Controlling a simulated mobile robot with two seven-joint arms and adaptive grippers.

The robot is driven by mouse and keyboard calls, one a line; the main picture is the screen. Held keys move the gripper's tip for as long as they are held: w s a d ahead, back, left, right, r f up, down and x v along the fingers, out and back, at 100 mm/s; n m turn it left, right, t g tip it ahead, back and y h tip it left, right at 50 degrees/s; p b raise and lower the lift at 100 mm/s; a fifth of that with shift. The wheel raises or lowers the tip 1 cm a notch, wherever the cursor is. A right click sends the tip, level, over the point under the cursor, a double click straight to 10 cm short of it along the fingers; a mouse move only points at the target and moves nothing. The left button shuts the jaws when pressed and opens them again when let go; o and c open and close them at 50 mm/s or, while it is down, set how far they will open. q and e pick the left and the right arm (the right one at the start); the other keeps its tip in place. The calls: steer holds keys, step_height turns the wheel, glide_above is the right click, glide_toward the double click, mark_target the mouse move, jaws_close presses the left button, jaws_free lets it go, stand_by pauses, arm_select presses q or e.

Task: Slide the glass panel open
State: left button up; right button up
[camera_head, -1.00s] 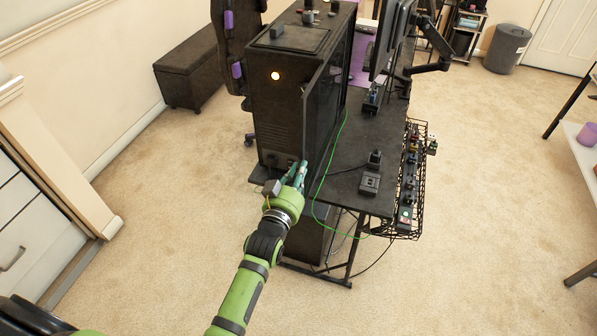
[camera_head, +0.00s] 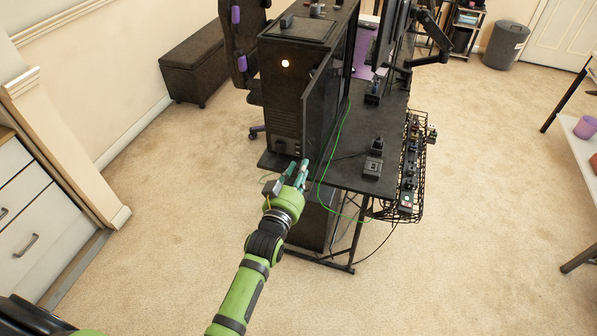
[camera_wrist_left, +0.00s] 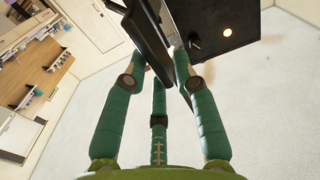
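The black computer tower (camera_head: 280,105) stands on the dark desk. Its dark glass panel (camera_head: 324,103) is on the tower's right side, and its near edge juts out past the tower's front. My left gripper (camera_head: 299,170), green with teal fingers, is at the lower near edge of the panel. In the left wrist view the panel (camera_wrist_left: 147,35) shows as a dark slab between the fingertips (camera_wrist_left: 163,60), with fingers on both sides closed around it. The exact contact is partly hidden. My right gripper is not in view.
A green cable (camera_head: 323,180) hangs over the desk beside the panel. Sockets (camera_head: 373,166) and a wire basket (camera_head: 410,185) are at the desk's right edge. A drawer cabinet (camera_head: 35,225) stands at left. Carpet in front of the desk is clear.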

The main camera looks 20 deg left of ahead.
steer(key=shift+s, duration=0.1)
arm_select(q)
steer(key=s, duration=1.2)
steer(key=shift+a, duration=0.2)
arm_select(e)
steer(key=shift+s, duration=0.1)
arm_select(q)
steer(key=s+d+f+g, duration=0.1)
steer(key=s+f+g, duration=0.25)
steer(key=f, duration=0.65)
steer(key=s+f+m+g+h+b, duration=0.15)
steer(key=s+f, duration=0.25)
steer(key=f, duration=0.7)
steer(key=s+d+f+g+y+p, duration=0.1)
steer(key=s+f+g, duration=0.3)
steer(key=f, duration=0.6)
steer(key=s+a+f+g, duration=0.2)
steer(key=s+f, duration=0.3)
steer(key=s, duration=0.3)
steer(key=s+a+f+g+b, duration=0.1)
steer(key=s+a+f+g, duration=0.2)
steer(key=s+f, duration=0.3)
steer(key=s+a+f+g+y, duration=0.1)
steer(key=s+a+f+g, duration=0.2)
steer(key=s, duration=0.9)
step_height(320, 180, down, 3)
steer(key=shift+s+r, duration=0.2)
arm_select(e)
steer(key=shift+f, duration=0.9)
